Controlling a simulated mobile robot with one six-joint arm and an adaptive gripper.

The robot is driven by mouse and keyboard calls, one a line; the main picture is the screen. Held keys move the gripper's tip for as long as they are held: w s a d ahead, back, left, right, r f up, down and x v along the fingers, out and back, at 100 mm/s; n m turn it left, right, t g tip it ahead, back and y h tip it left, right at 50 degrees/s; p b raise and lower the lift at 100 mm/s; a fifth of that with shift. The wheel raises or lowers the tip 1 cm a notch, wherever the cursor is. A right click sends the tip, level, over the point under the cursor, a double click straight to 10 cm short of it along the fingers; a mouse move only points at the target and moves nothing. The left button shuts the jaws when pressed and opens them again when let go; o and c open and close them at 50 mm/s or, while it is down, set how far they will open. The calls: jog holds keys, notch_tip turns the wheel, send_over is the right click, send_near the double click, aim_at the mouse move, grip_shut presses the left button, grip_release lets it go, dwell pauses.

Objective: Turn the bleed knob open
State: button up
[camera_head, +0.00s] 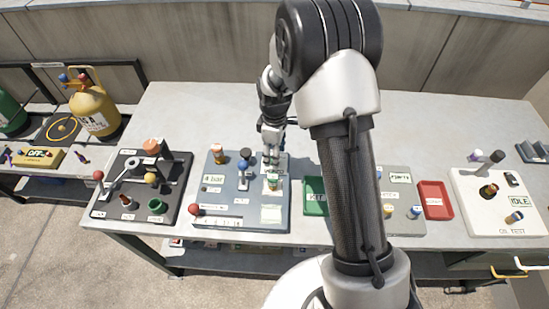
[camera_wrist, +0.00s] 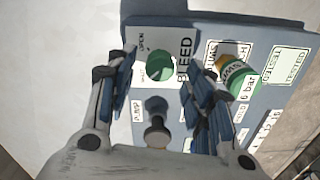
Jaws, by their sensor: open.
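The bleed knob (camera_wrist: 160,66) is a round green knob on a light plate, with BLEED printed on its right and OPEN at its upper left in the wrist view. My gripper (camera_wrist: 162,76) is open, its blue-padded fingers on either side of the knob, with gaps visible at both sides. I cannot tell how far the fingertips stand above the plate. In the head view my gripper (camera_head: 271,158) points down over the back right of the blue-grey panel (camera_head: 240,212) and hides the knob.
A green and orange fitting (camera_wrist: 238,74) stands close to the right finger in the wrist view. A dark knob (camera_wrist: 156,132) stands between the finger bases. In the head view a black board (camera_head: 125,190) lies left, and a red tray (camera_head: 435,200) lies right. The table's back is clear.

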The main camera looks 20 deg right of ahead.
jog(key=shift+f, duration=1.05)
jog(key=shift+c, duration=0.6)
jog(key=c, duration=1)
